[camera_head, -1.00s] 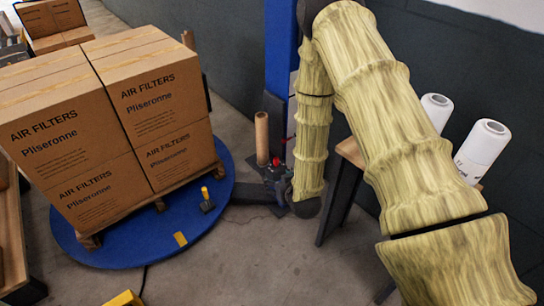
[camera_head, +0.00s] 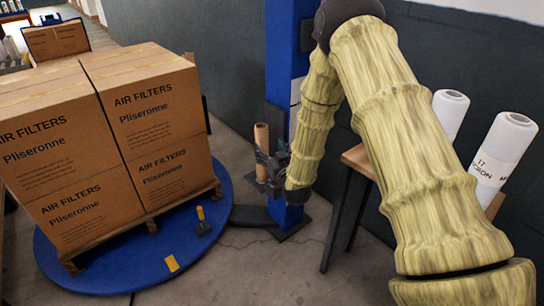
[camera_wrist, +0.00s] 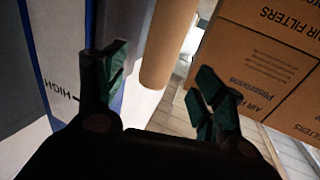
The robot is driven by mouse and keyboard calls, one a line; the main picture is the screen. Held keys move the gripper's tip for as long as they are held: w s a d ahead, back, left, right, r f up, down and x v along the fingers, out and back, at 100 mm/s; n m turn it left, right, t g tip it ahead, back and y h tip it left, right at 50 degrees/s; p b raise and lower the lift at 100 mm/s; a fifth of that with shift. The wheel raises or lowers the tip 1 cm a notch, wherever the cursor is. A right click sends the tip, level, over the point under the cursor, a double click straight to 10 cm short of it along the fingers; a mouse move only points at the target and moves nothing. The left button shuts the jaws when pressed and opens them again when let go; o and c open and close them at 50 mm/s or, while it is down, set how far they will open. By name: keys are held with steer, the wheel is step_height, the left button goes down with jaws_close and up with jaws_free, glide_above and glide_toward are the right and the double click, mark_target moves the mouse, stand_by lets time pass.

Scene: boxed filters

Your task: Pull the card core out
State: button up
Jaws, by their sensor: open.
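The card core is a plain brown cardboard tube (camera_head: 261,138) standing upright beside the blue column. My gripper (camera_head: 272,168) is close to it, partly covering its right side and lower part in the head view. In the wrist view the card core (camera_wrist: 168,42) shows ahead, between the directions of my two fingers. My gripper (camera_wrist: 160,90) is open there, with dark green fingertips apart and nothing held between them. I cannot tell whether a finger touches the tube.
Stacked air filter boxes (camera_head: 150,125) stand on a pallet on a blue round turntable (camera_head: 110,278) to the left. The blue column (camera_head: 283,70) is close behind my gripper. White film rolls (camera_head: 503,150) stand on a wooden-topped table at right.

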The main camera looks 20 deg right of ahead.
mark_target(264, 141)
steer(key=shift+w+a+b, duration=0.15)
steer(key=shift+w+b, duration=0.5)
steer(key=shift+w, duration=3.25)
steer(key=c, duration=1.1)
steer(key=shift+r+p, duration=2.55)
steer(key=shift+r, duration=1.5)
steer(key=shift+r, duration=0.2)
steer(key=shift+r+p, duration=2.75)
steer(key=shift+r, duration=1.7)
